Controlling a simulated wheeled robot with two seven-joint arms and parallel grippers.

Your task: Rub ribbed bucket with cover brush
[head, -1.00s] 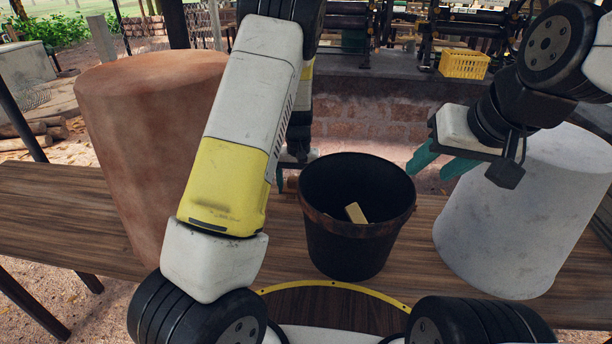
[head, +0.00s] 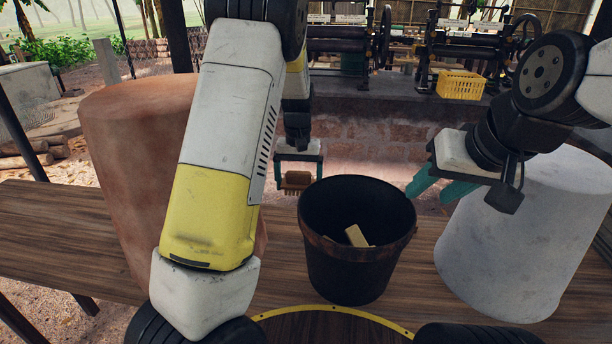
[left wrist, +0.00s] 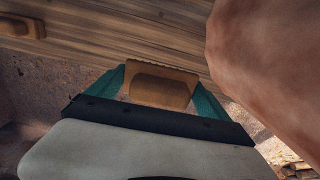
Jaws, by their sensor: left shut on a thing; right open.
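A dark bucket (head: 345,275) stands upright on the wooden table in the head view, with a raised band below its rim. My left gripper (head: 299,181) is behind and left of the bucket, shut on a brown wooden brush (head: 297,180). The left wrist view shows the brush (left wrist: 160,87) between the teal fingers (left wrist: 160,92), above the table. The brush is apart from the bucket. My right gripper (head: 440,189) is open and empty, right of the bucket's rim.
A pale yellow block (head: 356,236) lies inside the bucket. A large terracotta cylinder (head: 125,170) stands left and a grey one (head: 510,240) right. The wooden table (head: 60,235) is bare at the left. A brown object (left wrist: 20,26) lies on the table in the wrist view. Roller machines stand behind.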

